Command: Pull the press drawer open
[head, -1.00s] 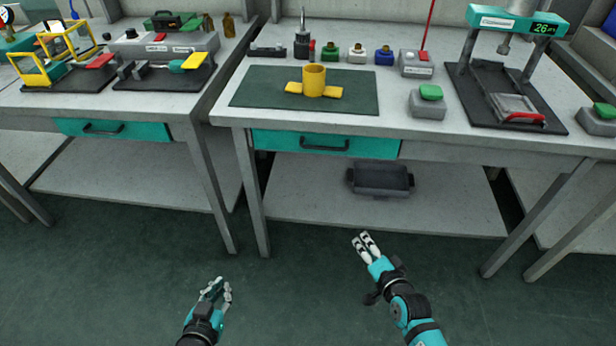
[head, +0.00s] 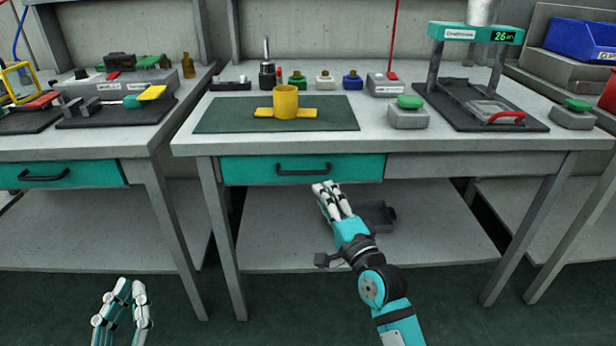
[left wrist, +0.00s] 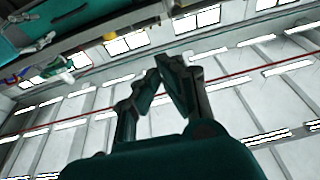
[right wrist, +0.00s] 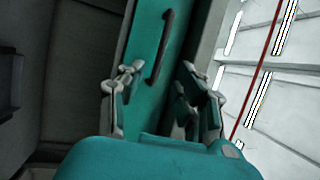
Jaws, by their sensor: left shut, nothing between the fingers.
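The press drawer (head: 245,169) is a teal front with a black bar handle (head: 304,168), set under the top of the middle bench that carries the press. It appears shut, flush with the bench. My right gripper (head: 326,188) is just below and in front of the handle in the head view. In the right wrist view its fingers (right wrist: 163,88) are spread, with the handle (right wrist: 162,45) ahead between them and not touching. My left gripper (head: 131,286) is low at the left, away from the drawer. Its fingertips (left wrist: 166,62) meet with nothing between them.
A yellow part (head: 286,102) stands on a green mat (head: 215,116) above the drawer. The press (head: 475,70) is at the bench's right. A dark bin (head: 378,214) sits on the lower shelf. Another teal drawer (head: 75,176) is in the left bench.

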